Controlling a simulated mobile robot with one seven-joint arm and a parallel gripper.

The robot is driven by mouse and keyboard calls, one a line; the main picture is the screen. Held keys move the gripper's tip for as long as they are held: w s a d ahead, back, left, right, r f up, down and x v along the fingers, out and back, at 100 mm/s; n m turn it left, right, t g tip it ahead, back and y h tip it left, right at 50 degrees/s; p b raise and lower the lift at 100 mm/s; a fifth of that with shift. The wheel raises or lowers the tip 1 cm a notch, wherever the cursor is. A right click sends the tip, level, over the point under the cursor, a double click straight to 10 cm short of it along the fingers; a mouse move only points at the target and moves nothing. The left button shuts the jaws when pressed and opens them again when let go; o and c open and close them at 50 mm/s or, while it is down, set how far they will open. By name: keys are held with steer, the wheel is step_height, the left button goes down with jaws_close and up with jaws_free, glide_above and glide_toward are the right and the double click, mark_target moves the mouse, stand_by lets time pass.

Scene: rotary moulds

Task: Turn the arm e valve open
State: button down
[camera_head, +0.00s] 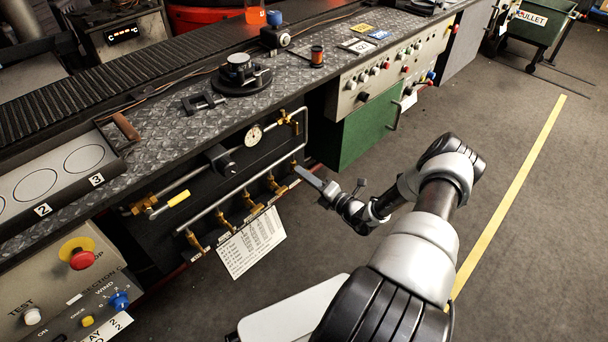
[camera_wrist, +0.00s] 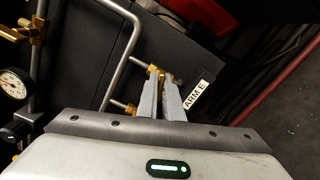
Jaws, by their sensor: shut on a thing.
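The arm e valve is a small brass valve (camera_wrist: 153,70) at the end of a grey pipe, beside a white label reading ARM E (camera_wrist: 197,97) in the wrist view. My gripper (camera_wrist: 160,82) is shut on this valve, with its fingertips at the brass. The fingers hide most of the handle, so its angle cannot be told. In the head view my gripper (camera_head: 302,172) reaches the right end of the row of brass valves under the bench and covers the arm e valve there.
Several other brass valves (camera_head: 249,201) line the lower pipe to the left. A pressure gauge (camera_head: 253,135) sits above them. A printed sheet (camera_head: 251,243) hangs below. A green cabinet (camera_head: 362,138) stands to the right. The floor (camera_head: 500,190) is open on the right.

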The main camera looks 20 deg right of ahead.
steer(key=n, duration=0.3)
steer(key=shift+n, duration=0.3)
steer(key=n, duration=0.3)
steer(key=shift+d+n+p, duration=0.1)
steer(key=shift+n+p, duration=0.2)
steer(key=n, duration=0.3)
steer(key=shift+n+p, duration=0.3)
steer(key=shift+n, duration=1.7)
steer(key=shift+p, duration=0.3)
steer(key=c, duration=1.9)
jaws_free()
